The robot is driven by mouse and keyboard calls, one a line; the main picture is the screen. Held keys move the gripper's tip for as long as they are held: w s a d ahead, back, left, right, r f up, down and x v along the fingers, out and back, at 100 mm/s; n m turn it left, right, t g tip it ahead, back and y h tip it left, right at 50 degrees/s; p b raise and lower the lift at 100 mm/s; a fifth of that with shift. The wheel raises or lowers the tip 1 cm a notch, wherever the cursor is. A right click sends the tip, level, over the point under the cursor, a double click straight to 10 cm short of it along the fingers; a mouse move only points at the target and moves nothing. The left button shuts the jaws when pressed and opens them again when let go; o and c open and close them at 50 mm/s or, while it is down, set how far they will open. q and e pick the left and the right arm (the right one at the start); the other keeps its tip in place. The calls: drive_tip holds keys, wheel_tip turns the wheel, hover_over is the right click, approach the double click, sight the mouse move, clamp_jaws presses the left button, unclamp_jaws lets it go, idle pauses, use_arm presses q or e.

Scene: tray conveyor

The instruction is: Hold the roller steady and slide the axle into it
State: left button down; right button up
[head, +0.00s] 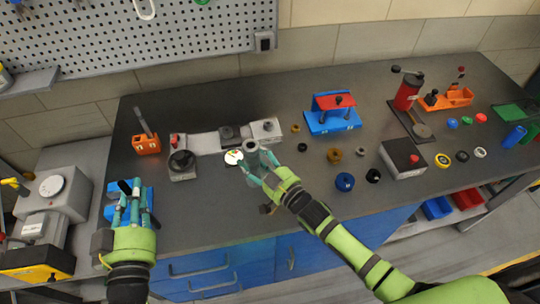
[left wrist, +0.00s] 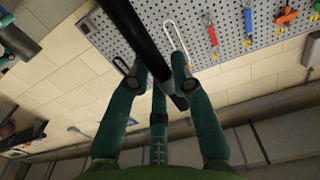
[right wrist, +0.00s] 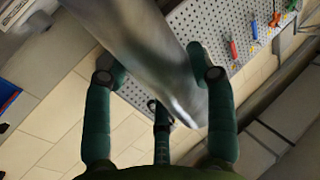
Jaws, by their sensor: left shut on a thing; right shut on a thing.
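The roller is a thick silver-grey cylinder (right wrist: 150,55). My right gripper (right wrist: 155,85) is shut around it, and in the head view this gripper (head: 262,165) holds the roller (head: 251,147) near the middle of the bench. The axle is a thin black rod (left wrist: 138,40). My left gripper (left wrist: 160,85) is shut on it; in the head view this gripper (head: 131,195) is at the bench's left end. The axle and roller are well apart. The roller's bore does not show clearly.
A blue box (head: 112,211) is beside my left gripper. A grey machine (head: 55,205) stands at far left. An orange holder (head: 146,146) and a grey fixture (head: 265,128) are behind. A blue toolbox (head: 332,120) and several small rings are right. The bench between my grippers is clear.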

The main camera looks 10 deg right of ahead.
use_arm(q)
drive_tip(key=shift+w+a, duration=0.1)
drive_tip(key=shift+a, duration=0.05)
use_arm(e)
drive_tip(key=w+a+f, duration=0.2)
drive_tip(key=a+f, duration=0.3)
drive_tip(key=a, duration=0.1)
drive_tip(key=shift+w+y, duration=0.15)
drive_tip(key=shift+y, duration=0.15)
use_arm(q)
drive_tip(key=shift+f, duration=0.2)
use_arm(e)
drive_tip(key=shift+f, duration=0.2)
use_arm(q)
drive_tip(key=shift+f+b, duration=0.1)
drive_tip(key=shift+b, duration=0.25)
use_arm(e)
drive_tip(key=shift+f, duration=0.15)
use_arm(q)
drive_tip(key=shift+f, duration=0.1)
use_arm(e)
drive_tip(key=o, duration=1)
drive_tip(key=shift+f, duration=0.15)
drive_tip(key=shift+o, duration=1.3)
